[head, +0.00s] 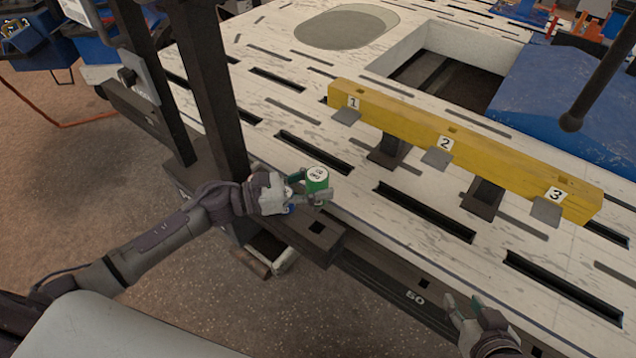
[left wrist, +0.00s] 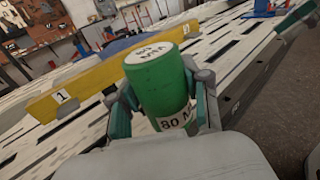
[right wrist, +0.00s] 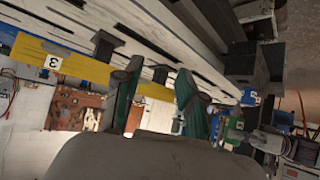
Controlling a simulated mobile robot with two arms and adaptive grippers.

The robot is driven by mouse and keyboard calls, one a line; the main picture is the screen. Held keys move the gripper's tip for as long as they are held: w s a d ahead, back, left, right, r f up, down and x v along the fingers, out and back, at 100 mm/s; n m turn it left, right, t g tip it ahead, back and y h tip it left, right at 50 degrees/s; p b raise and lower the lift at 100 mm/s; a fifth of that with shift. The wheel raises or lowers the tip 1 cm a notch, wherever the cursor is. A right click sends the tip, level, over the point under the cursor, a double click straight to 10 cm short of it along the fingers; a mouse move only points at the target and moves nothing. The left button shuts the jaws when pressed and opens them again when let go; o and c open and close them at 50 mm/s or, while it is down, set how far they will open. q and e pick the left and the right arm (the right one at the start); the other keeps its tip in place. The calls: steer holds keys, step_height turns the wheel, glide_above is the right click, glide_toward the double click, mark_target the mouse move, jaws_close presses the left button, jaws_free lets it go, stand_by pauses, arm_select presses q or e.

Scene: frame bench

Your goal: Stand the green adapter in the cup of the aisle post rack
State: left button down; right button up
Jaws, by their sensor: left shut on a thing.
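The green adapter (head: 317,179) is a short green cylinder with a white marked top. My left gripper (head: 308,190) is shut on it and holds it roughly upright beside the dark post, above the bench's near edge. In the left wrist view the adapter (left wrist: 158,85) stands between the fingers, with a white label reading "80 M" low on its side. I cannot make out with certainty which part is the cup of the aisle post rack. My right gripper (head: 480,312) is open and empty at the bench's near edge; its fingers are apart in the right wrist view (right wrist: 158,100).
A dark upright post (head: 212,90) stands just left of the adapter. A yellow beam (head: 400,128) numbered 1 to 3 runs across the slotted white bench (head: 270,45). A dark rail with square holes (head: 385,280) lines the near edge. A blue piece (head: 560,110) lies at the right.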

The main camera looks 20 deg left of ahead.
arm_select(q)
steer(key=shift+f+b, duration=0.75)
steer(key=shift+b, duration=0.1)
steer(key=shift+f+b, duration=0.7)
arm_select(e)
steer(key=w+a+r+t+y, duration=0.25)
steer(key=w+r+t, duration=0.45)
steer(key=r, duration=0.4)
arm_select(q)
step_height(320, 180, down, 2)
steer(key=shift+f+b, duration=0.2)
steer(key=shift+b, duration=0.95)
steer(key=shift+f, duration=0.1)
arm_select(e)
steer(key=s+a+r+t+y, duration=0.1)
steer(key=s+r+t+y, duration=0.1)
steer(key=s+r+t, duration=0.3)
steer(key=shift+a+r+n+t, duration=0.15)
steer(key=shift+r+n+t, duration=0.15)
steer(key=shift+r+t, duration=1.9)
arm_select(q)
steer(key=shift+f, duration=0.1)
arm_select(e)
steer(key=shift+r+g+y, duration=0.25)
steer(key=shift+r+g, duration=0.15)
steer(key=shift+r, duration=0.05)
